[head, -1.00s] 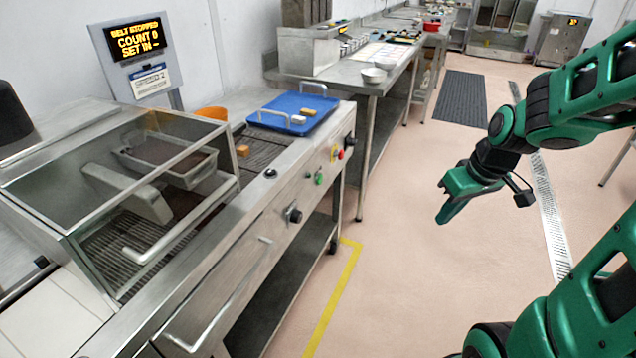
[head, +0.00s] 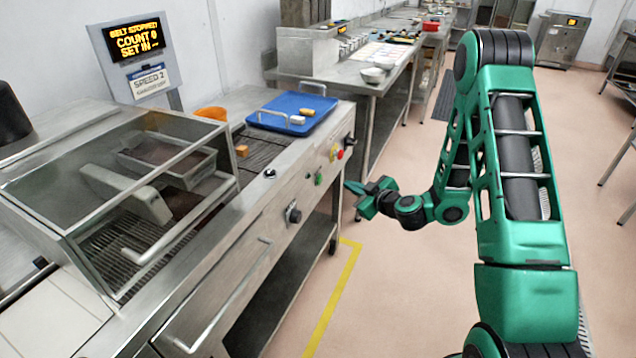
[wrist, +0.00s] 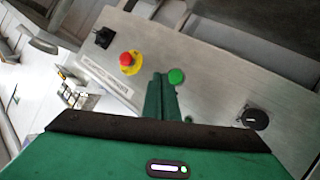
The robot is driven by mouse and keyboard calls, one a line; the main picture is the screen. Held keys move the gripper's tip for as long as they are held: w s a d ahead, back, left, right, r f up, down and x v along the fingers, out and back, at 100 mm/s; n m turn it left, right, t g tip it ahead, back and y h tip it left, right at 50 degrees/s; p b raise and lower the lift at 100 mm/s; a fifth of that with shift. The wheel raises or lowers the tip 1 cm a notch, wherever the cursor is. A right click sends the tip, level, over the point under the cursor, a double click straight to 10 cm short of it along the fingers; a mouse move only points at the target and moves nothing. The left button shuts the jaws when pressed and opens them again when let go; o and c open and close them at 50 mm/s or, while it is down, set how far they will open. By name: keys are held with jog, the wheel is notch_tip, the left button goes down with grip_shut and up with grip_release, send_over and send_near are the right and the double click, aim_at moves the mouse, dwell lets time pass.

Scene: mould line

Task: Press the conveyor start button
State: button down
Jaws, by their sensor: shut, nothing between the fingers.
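The green start button (head: 319,179) is on the front panel of the conveyor machine (head: 225,250), left of a red emergency stop (head: 340,154) on a yellow base. My gripper (head: 362,197) is shut and empty, in front of the panel and to the right of the green button in the head view. In the wrist view the shut fingers (wrist: 160,90) point at the panel, their tips just beside the green button (wrist: 176,76). A gap to the button shows in the head view. The red stop (wrist: 126,59) is left of the fingers in the wrist view.
A black knob (head: 293,214) sits lower left on the panel. A display (head: 137,40) reads belt stopped, count 0. A blue tray (head: 292,112) lies on the machine top. A steel table (head: 380,70) stands behind.

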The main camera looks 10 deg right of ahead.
aim_at(319, 180)
jog(key=shift+w+d+f+m+t+h, duration=0.3)
jog(key=shift+d+f+h, duration=0.2)
jog(key=shift+f, duration=0.2)
jog(key=shift+w+d+f+m+t+h, duration=0.2)
jog(key=shift+d+f+m+h, duration=0.15)
jog(key=shift+d+f, duration=0.3)
jog(key=shift+a, duration=0.1)
jog(key=w+a, duration=0.5)
jog(key=a, duration=0.2)
jog(key=shift+a+f, duration=0.1)
jog(key=shift+a, duration=0.1)
dwell(1.7)
jog(key=shift+w+a, duration=0.1)
jog(key=shift+a, duration=0.1)
